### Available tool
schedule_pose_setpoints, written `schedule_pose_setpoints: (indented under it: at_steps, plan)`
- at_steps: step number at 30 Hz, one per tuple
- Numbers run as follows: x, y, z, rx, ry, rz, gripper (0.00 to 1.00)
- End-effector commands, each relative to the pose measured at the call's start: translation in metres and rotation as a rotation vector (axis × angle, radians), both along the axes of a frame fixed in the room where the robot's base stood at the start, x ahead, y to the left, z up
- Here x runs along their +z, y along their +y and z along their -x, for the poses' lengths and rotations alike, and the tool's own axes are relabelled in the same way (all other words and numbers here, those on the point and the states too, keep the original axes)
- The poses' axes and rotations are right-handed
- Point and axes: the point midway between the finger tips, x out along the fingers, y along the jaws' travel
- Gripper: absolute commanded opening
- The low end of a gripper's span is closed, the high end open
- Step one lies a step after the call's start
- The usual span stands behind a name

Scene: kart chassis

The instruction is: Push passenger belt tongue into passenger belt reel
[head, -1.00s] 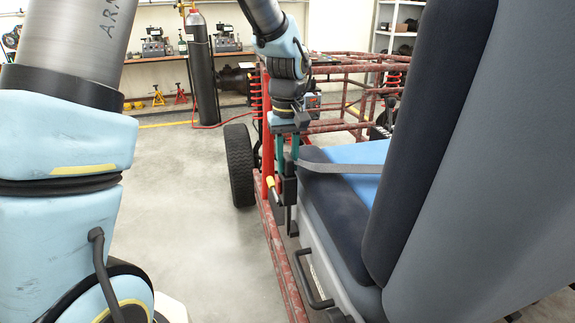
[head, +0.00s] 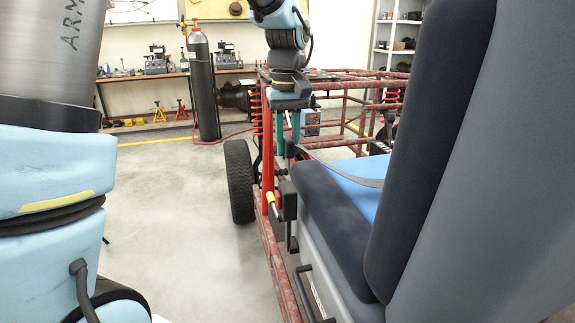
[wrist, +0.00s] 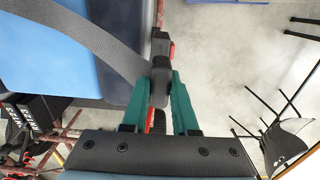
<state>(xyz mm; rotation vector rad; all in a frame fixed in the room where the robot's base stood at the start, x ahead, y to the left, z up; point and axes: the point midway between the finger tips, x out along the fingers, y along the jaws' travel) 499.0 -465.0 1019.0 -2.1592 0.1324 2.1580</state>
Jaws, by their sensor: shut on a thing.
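My gripper (head: 287,142) is shut on the black passenger belt tongue (wrist: 160,82), held between its two teal fingers, which point down in the head view. A grey belt strap (head: 340,172) runs from the tongue across the seat; it also crosses the upper left of the wrist view (wrist: 90,38). A black block (head: 288,200) at the seat's left side, seemingly the passenger belt reel, is below my fingertips, with a gap between. In the wrist view a black part with a red patch (wrist: 161,46) shows just beyond the tongue; I cannot tell whether they touch.
The dark seat with a blue cushion (head: 348,180) and tall backrest (head: 430,130) fills the right. Red frame tubes (head: 275,262) run along its left side. A wheel (head: 239,180) stands ahead. The floor to the left is open.

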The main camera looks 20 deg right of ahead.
Motion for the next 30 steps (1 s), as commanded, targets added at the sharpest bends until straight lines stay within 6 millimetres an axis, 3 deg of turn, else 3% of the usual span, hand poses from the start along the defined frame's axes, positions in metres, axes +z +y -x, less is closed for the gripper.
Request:
schedule_pose_setpoints:
  at_steps: [6,17,30]
  plan:
    - [0.017,0.0,0.0,0.0,0.0,0.001,0.0]
    - [0.019,0.0,0.0,0.0,0.0,0.0,0.0]
    - [0.038,0.0,0.0,0.0,0.0,0.0,0.0]
